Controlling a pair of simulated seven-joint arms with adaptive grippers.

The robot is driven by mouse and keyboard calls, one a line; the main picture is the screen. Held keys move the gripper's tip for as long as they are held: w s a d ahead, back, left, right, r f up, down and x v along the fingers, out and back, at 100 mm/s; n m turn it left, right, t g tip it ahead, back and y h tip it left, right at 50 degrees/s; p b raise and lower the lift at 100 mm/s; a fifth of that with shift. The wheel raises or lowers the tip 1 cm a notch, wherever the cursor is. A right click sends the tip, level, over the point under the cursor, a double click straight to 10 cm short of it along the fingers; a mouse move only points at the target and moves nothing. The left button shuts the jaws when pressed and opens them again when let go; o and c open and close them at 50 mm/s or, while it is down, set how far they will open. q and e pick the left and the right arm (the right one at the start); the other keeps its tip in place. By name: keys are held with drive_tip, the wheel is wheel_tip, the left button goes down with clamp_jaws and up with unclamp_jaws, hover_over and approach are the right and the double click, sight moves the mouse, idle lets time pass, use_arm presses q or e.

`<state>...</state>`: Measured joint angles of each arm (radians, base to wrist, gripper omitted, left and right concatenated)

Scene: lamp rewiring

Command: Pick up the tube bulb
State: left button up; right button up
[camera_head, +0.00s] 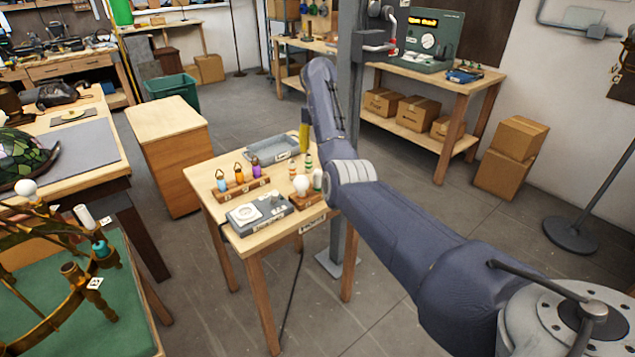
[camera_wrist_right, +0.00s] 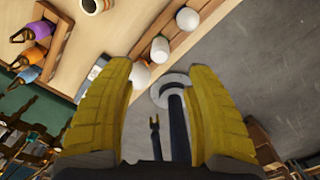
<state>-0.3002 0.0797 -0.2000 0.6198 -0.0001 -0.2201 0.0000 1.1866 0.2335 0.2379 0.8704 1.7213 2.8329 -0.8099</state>
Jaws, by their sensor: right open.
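The tube bulb (camera_head: 317,180) is a short white cylinder standing at the right end of a small wooden rack (camera_head: 307,199) on the small table. It also shows in the right wrist view (camera_wrist_right: 160,50), in line with the gap between the fingertips. My right gripper (camera_head: 304,148), with yellow fingers, hangs above the back of this table, partly hidden by my arm. In the right wrist view its fingers (camera_wrist_right: 160,68) are spread, with nothing between them. White round bulbs (camera_wrist_right: 187,19) (camera_wrist_right: 138,75) flank the tube bulb there. My left gripper is not in view.
The small table (camera_head: 205,178) also holds a grey tray (camera_head: 262,148), a rack of colored holders (camera_head: 241,188) and a grey tester box (camera_head: 258,213). A brass lamp frame (camera_head: 70,270) stands on a green mat at the left.

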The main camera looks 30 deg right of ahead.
sight(318, 170)
drive_tip(key=shift+s+a+f, duration=0.1)
drive_tip(key=shift+f, duration=2.55)
drive_tip(key=shift+s+a+f, duration=0.1)
drive_tip(key=shift+f, duration=2.55)
clamp_jaws()
